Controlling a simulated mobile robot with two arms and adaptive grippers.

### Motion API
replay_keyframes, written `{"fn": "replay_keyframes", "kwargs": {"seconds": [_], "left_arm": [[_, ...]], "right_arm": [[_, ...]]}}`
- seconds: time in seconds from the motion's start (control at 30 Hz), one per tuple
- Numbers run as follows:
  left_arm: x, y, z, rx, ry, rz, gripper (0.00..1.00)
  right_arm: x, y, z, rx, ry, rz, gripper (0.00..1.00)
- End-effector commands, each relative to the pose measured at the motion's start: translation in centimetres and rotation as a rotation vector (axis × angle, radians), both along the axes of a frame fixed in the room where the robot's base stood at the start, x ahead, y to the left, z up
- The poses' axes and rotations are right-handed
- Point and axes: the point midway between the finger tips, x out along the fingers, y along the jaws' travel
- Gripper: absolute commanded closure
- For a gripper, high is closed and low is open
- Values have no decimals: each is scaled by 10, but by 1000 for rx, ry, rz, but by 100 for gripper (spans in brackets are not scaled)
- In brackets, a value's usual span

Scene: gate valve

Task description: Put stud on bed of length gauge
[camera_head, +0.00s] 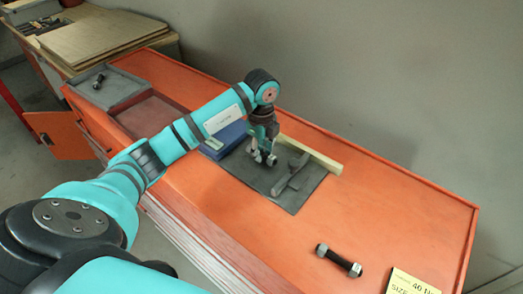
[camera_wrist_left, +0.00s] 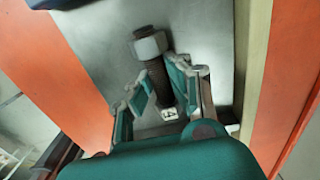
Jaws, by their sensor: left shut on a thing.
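My left gripper (camera_head: 262,157) is low over a dark grey mat (camera_head: 292,208) on the orange bench, just left of a grey gauge-like fixture (camera_head: 291,175). In the left wrist view the fingers (camera_wrist_left: 158,90) are shut on a stud (camera_wrist_left: 155,72) with a dark shaft and a light nut at its far end. Whether the stud touches the mat cannot be told. In the head view the held stud is mostly hidden by the gripper. A second stud (camera_head: 338,260) with nuts at its ends lies on the bench at the lower right. My right gripper is not in view.
A blue box (camera_head: 228,137) and a pale wooden strip (camera_head: 310,153) lie beside the mat. A grey tray (camera_head: 125,92) with a small dark bolt (camera_head: 98,81) is at the back left. A yellow note (camera_head: 410,283) lies lower right. The bench's right part is largely clear.

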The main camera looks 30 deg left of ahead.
Motion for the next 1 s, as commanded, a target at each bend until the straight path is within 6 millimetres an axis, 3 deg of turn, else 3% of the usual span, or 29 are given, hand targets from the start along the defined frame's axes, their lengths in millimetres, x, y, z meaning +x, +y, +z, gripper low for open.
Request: {"fn": "replay_keyframes", "kwargs": {"seconds": [0.13, 0.4, 0.43, 0.6, 1.0], "left_arm": [[0, 0, -6, 0, -3, -1, 100], [0, 0, -10, 0, -3, -1, 100], [0, 0, -11, 0, -1, -1, 84], [0, 0, -10, 0, -1, -1, 62], [1, 0, -1, 0, -5, -1, 62]], "right_arm": [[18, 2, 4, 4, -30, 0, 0], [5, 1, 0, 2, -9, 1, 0], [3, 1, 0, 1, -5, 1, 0], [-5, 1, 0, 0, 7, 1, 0], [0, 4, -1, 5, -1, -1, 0]]}}
